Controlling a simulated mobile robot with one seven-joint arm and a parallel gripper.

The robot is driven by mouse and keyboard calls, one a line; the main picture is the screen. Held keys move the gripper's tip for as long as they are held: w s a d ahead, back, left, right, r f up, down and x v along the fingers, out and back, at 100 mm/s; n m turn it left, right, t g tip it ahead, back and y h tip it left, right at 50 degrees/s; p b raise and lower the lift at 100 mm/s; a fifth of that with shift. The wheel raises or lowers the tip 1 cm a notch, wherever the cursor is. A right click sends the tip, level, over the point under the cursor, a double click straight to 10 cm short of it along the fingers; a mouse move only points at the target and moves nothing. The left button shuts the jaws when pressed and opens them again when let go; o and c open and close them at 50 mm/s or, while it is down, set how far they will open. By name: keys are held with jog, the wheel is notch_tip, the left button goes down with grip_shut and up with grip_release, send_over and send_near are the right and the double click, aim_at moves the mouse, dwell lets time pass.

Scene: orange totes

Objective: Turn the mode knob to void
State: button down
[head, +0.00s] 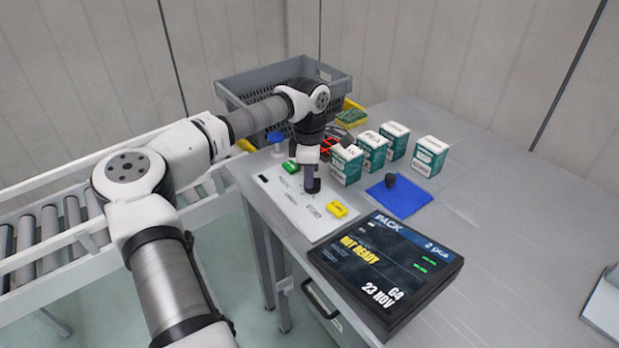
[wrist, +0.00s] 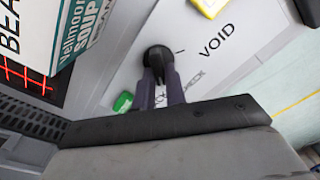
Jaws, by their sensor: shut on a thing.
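The mode knob (wrist: 158,57) is a round black knob on a pale panel (wrist: 248,62), seen near the middle of the wrist view. My gripper (wrist: 161,78) points down at the panel, its two dark fingers shut on the knob. The word VOID (wrist: 216,39) is printed right of the knob, with a short tick between them. Another label, seemingly CHECK (wrist: 180,88), is partly covered by the fingers. I cannot tell which mark the knob points to. In the head view my gripper (head: 312,187) hides most of the knob.
A green button (head: 290,167) and a yellow button (head: 337,209) sit on the panel. Several green-and-white boxes (head: 347,165) stand behind it. A display (head: 385,265) in front reads PACK, NOT READY. A blue mat (head: 405,200) bears a small dark item. A grey crate (head: 240,85) stands behind.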

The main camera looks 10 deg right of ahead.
jog(key=n+b, duration=0.2)
jog(key=n, duration=0.3)
jog(key=shift+s+n, duration=0.15)
jog(key=shift+n, duration=0.15)
jog(key=n+b, duration=0.2)
jog(key=n, duration=0.4)
jog(key=shift+s+b, duration=0.2)
jog(key=shift+b, duration=0.1)
jog(key=n+b, duration=0.1)
jog(key=n, duration=0.3)
jog(key=shift+s+d+n, duration=0.1)
jog(key=shift+d+n, duration=0.05)
jog(key=shift+n, duration=0.25)
jog(key=shift+d+n+b, duration=0.1)
jog(key=shift+n+b, duration=0.6)
jog(key=shift+n, duration=1.1)
jog(key=c, duration=1.4)
grip_release()
jog(key=shift+c, duration=0.2)
